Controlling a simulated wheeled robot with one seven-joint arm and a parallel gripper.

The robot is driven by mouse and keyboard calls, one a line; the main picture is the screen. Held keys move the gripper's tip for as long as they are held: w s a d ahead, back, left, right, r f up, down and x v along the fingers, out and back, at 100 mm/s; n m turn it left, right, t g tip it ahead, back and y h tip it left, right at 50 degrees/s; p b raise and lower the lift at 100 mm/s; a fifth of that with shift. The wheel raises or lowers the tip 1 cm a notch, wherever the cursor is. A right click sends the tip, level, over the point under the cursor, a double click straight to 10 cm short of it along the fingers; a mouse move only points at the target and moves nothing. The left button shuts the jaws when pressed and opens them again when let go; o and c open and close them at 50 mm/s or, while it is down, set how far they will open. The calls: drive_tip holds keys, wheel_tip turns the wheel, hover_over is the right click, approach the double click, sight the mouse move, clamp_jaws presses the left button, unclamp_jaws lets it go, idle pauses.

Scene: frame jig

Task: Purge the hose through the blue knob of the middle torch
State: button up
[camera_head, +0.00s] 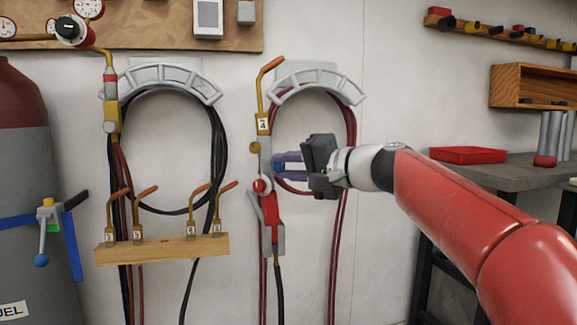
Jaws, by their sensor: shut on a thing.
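A torch (264,148) with a brass neck, an orange bent tip and a tag that looks like "4" hangs upright in front of the wall near the middle of the view. Its blue knob (279,167) sticks out on the right side of the body. My gripper (287,168) comes in from the right and is shut on the blue knob, its fingers above and below it. The fingers hide part of the knob. A red knob (261,185) is just below on the same torch, above a grey and red lever.
Red hoses (350,130) loop over a grey hanger (318,80) behind my gripper. A wooden rack (165,250) holds several tips. A cylinder (25,180) stands far left, a bench (500,175) at right.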

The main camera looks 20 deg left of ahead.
drive_tip(key=o, duration=1)
drive_tip(key=b+v, duration=0.1)
drive_tip(key=v, duration=0.6)
drive_tip(key=shift+s+d, duration=0.15)
drive_tip(key=shift+d, duration=0.2)
drive_tip(key=s+d+f+h+p, duration=0.9)
drive_tip(key=s+d+f+h, duration=0.7)
drive_tip(key=s+d+f, duration=0.8)
drive_tip(key=shift+s+d+f, duration=0.25)
drive_tip(key=shift+d+f, duration=0.4)
drive_tip(key=shift+f, duration=0.35)
